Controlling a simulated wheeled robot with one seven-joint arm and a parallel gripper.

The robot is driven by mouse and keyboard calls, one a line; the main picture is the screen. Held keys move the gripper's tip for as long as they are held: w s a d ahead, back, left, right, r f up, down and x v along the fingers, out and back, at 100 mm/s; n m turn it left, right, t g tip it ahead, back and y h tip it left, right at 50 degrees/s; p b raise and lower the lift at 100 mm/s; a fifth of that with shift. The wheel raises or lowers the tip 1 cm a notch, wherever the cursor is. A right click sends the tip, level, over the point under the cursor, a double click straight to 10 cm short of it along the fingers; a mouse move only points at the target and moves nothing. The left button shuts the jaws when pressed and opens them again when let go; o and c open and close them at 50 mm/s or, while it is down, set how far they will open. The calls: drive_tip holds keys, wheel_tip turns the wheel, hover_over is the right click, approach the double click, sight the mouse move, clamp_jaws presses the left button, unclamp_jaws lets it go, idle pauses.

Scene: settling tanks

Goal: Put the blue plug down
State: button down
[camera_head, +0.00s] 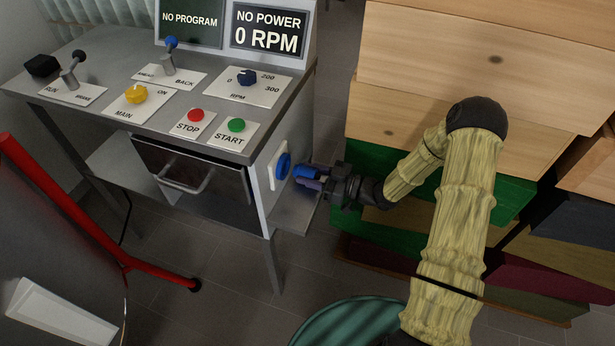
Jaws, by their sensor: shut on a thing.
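The blue plug (304,171) is in my gripper (322,180), which is shut on it. The gripper reaches left from my arm, and part of the plug is hidden by the jaws. The plug points toward a round blue socket (284,166) on a white plate on the right side of the control desk. A small gap seems to show between plug and socket, but I cannot tell for certain whether they touch.
The desk (235,155) carries levers, knobs and red and green buttons. Its screen (268,28) reads NO POWER, 0 RPM. A low side shelf (295,212) lies below the socket. A red bar (75,210) slants at left.

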drive_tip(key=shift+w+f, duration=0.1)
drive_tip(key=shift+f, duration=0.2)
drive_tip(key=shift+s+a+r, duration=0.1)
drive_tip(key=shift+s+a, duration=0.1)
drive_tip(key=shift+d+f, duration=0.3)
drive_tip(key=shift+d, duration=0.2)
drive_tip(key=shift+a+f, duration=0.1)
drive_tip(key=shift+f, duration=0.1)
drive_tip(key=shift+a+f+b, duration=0.1)
drive_tip(key=shift+f+b, duration=0.05)
drive_tip(key=shift+b, duration=0.2)
drive_tip(key=c, duration=0.9)
unclamp_jaws()
drive_tip(key=shift+a, duration=0.1)
